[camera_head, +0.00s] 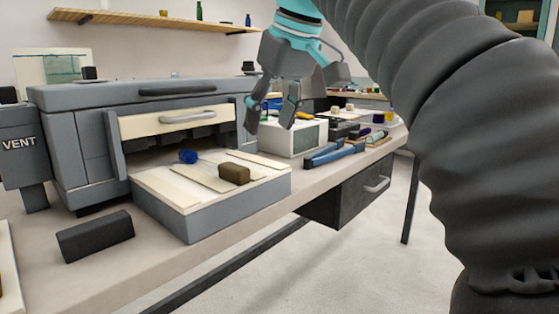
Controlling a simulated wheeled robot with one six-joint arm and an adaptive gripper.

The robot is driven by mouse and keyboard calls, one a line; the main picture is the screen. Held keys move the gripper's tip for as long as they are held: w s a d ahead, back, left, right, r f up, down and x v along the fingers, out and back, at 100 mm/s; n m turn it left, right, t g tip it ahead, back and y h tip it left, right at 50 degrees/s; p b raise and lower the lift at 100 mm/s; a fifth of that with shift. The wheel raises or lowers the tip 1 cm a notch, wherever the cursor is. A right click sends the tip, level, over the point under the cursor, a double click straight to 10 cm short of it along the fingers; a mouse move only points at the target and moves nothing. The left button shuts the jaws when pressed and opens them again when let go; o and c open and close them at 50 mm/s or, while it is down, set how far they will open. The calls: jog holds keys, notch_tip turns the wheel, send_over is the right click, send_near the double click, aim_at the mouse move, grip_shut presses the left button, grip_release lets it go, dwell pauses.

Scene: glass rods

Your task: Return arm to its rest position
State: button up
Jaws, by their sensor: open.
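My gripper (272,117) hangs in the upper middle of the head view, fingers pointing down and spread apart, with nothing between them. It appears above and beyond the right end of the grey block with a cream top (214,217). My arm, in a black ribbed sleeve, fills the right side of the view. A blue lump (188,157) on a thin clear rod and a brown block (234,173) lie on the cream top, apart from my gripper.
A grey furnace-like box (80,142) with an open front stands at the left, beside a "VENT" unit (18,150). A black block (95,236) lies on the bench (180,265). A white box (293,139) and blue-handled tools (333,154) are near my gripper. Floor is clear at the right.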

jog(key=s+d+f+m+h, duration=0.1)
jog(key=s+d+f, duration=0.4)
jog(key=f, duration=0.6)
jog(key=s+d+f+m+t+h, duration=0.1)
jog(key=s+d+f+m, duration=0.3)
jog(key=d+f, duration=0.3)
jog(key=s+d+f+m+t+h, duration=0.1)
jog(key=s+d+f+m, duration=0.2)
jog(key=f, duration=1.4)
jog(key=s+d, duration=0.3)
jog(key=s, duration=0.1)
jog(key=shift+p, duration=0.35)
